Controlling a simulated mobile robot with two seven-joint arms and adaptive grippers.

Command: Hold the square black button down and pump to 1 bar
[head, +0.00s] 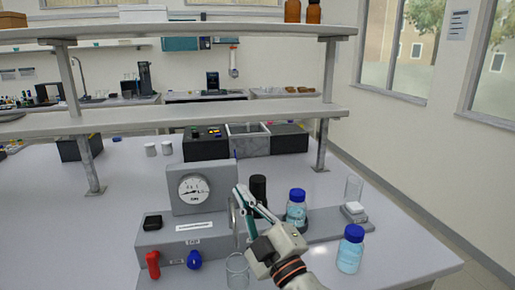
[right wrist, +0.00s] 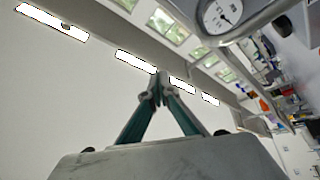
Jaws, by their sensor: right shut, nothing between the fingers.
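The grey membrane rig (head: 215,241) stands on the bench, with a round white gauge (head: 194,189) on its upright panel. The gauge also shows in the right wrist view (right wrist: 222,17); its reading is too small to tell. In the right wrist view the fingertips (right wrist: 160,82) meet. My left gripper is out of view.
A red handle (head: 153,264) and a blue knob (head: 194,259) are on the rig's front. An empty glass beaker (head: 237,271) stands close below my right gripper. Blue-capped bottles (head: 297,210) (head: 350,250) stand to the right. A shelf (head: 200,116) crosses behind.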

